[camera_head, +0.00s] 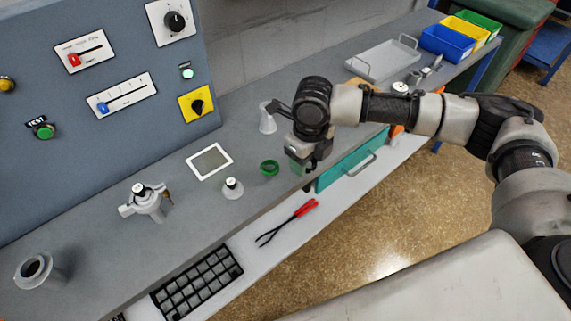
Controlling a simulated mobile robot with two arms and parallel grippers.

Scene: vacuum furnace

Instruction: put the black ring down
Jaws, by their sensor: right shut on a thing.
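My right arm reaches in from the right, and its gripper (304,168) points down at the front edge of the grey bench (110,235). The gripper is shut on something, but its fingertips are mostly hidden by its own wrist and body. I cannot make out the black ring clearly; only a small dark patch shows below the gripper. A green ring (269,168) lies on the bench just left of the gripper, apart from it. My left gripper is not in view.
Red-handled pliers (287,222) and a black gridded tray (237,268) lie on the lower shelf. A grey tray (383,62) and coloured bins (447,41) are farther back.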

